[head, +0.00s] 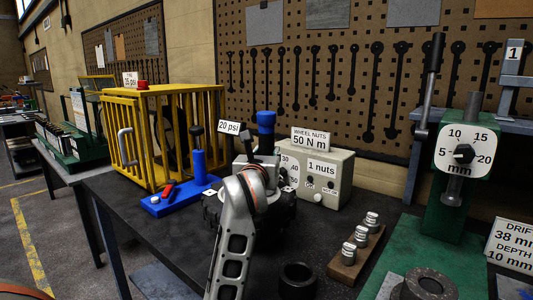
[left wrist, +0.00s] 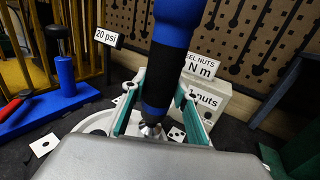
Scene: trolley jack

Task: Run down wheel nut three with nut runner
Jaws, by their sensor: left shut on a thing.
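The nut runner (head: 266,121), with a blue top and black lower body, stands upright in my left gripper (head: 264,152). The left wrist view shows both green-sided fingers closed around the runner (left wrist: 170,55). Its silver socket end (left wrist: 150,130) points down at the wheel; contact with a nut cannot be told. The dark wheel (head: 284,218) is partly hidden behind my left arm. Dotted cards lie around it, including a one-dot card (left wrist: 43,145) and a card with several dots (left wrist: 177,136). The controller box (head: 335,178) reads "50 N m" and "1 nuts". My right gripper is out of view.
Silver pieces (head: 361,236) stand on a wooden block (head: 347,268) to the right. A black ring (head: 297,281) is near the front. A yellow cage (head: 150,130) and a blue stand (head: 199,170) are at left. A green press (head: 450,205) is at right.

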